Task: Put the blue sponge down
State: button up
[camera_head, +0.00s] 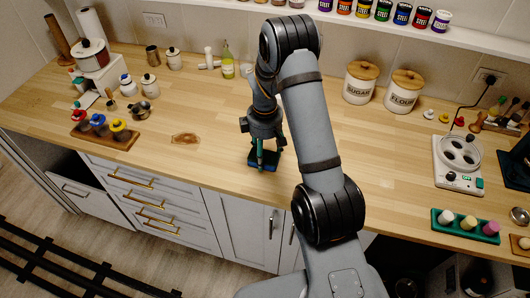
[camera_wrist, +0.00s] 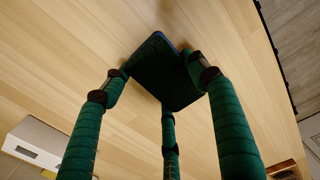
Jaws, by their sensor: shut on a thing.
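The blue sponge (camera_wrist: 160,66) shows in the wrist view as a dark, flat block with a blue edge at its far side. My gripper's (camera_wrist: 160,82) green fingers are shut around it, with fingertips against its sides. In the head view my gripper (camera_head: 262,156) points down over the front part of the wooden counter (camera_head: 220,110). The sponge (camera_head: 267,166) is a small dark blue patch beneath it, partly hidden by the fingers. It is at or close above the counter top; I cannot tell whether it touches.
A brown stain (camera_head: 186,138) lies on the counter to the left. A wooden rack with colored items (camera_head: 105,133) stands farther left. Sugar (camera_head: 359,84) and flour (camera_head: 403,92) canisters stand at the back right. Bare counter surrounds my gripper; the front edge is close.

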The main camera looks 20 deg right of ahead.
aim_at(265, 153)
jog(key=shift+f, duration=0.2)
jog(key=o, duration=1.1)
jog(key=shift+r, duration=0.1)
jog(key=shift+r, duration=0.3)
notch_tip(265, 153, up, 12)
jog(key=shift+f+b, duration=0.15)
jog(key=shift+b, duration=0.25)
